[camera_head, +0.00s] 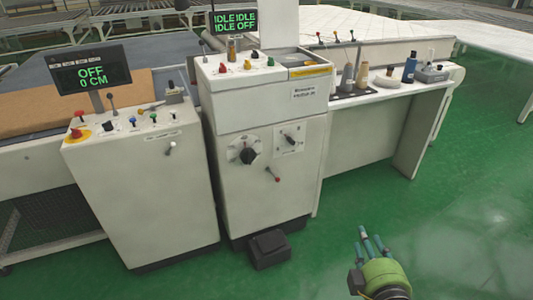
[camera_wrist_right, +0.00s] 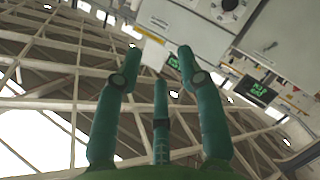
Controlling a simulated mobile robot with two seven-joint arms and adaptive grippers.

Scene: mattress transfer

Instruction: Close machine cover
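The light-grey machine (camera_head: 262,135) stands in the middle of the head view. Its top right part (camera_head: 304,70) has a dark panel and a yellow strip along the front edge; I cannot tell which part is the cover or whether it is open. My right gripper (camera_head: 367,240) is at the lower right of the head view, over the green floor, apart from the machine and empty. In the right wrist view its three green fingers (camera_wrist_right: 159,62) are spread, with nothing between them. My left gripper is not in view.
A second control cabinet (camera_head: 145,185) with an "OFF 0 CM" screen (camera_head: 91,72) stands left of the machine. A white side table (camera_head: 400,90) to the right holds spools and a bottle (camera_head: 410,67). A dark pedal box (camera_head: 269,249) lies at the machine's foot. The green floor (camera_head: 470,200) at right is clear.

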